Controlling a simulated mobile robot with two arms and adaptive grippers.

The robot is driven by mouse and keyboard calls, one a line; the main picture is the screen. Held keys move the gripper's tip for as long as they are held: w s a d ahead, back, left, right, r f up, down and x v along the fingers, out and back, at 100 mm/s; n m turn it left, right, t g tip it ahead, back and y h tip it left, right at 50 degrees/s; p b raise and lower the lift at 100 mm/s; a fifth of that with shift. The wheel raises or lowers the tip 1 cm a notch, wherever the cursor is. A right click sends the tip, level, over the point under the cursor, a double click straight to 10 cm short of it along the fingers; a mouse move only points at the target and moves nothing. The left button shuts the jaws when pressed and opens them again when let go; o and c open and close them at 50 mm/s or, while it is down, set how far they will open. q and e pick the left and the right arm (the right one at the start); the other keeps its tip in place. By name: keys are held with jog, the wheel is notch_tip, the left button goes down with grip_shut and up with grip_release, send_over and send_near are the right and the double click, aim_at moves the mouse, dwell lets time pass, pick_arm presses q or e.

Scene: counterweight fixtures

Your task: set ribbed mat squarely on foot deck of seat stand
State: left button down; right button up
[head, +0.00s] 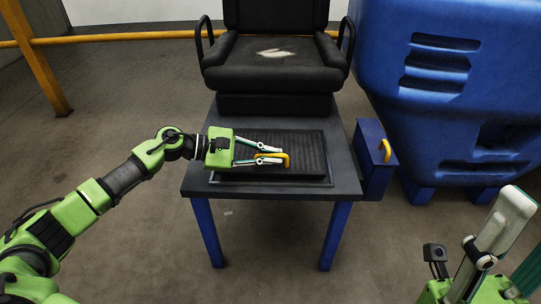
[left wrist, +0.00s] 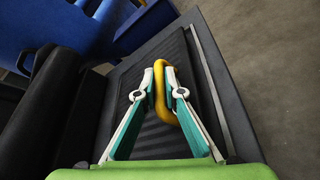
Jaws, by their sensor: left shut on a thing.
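The ribbed mat (head: 302,146) is a black slab with fine ribs and a yellow handle (head: 284,160). It lies over the dark foot deck (head: 346,172) of the seat stand, within a thin rectangular outline and looking about parallel to it. I cannot tell whether it touches the deck all round. My left gripper (head: 268,154) is shut on the yellow handle; its fingers clasp the handle (left wrist: 163,90) in the left wrist view. The gripper hides the mat's left part in the head view. My right gripper (head: 492,232) shows only partly at the lower right, away from the mat.
A black padded seat (head: 272,62) with armrests stands behind the mat. A blue box (head: 372,150) with a yellow handle is at the deck's right side. A large blue container (head: 450,90) stands farther right. A yellow rail (head: 110,36) runs behind; the floor at left is clear.

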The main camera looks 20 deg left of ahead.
dwell(0.4)
pick_arm(q)
jog(key=c, duration=2)
grip_release()
jog(key=shift+c, duration=0.2)
jog(key=shift+f, duration=0.15)
jog(key=v, duration=1.2)
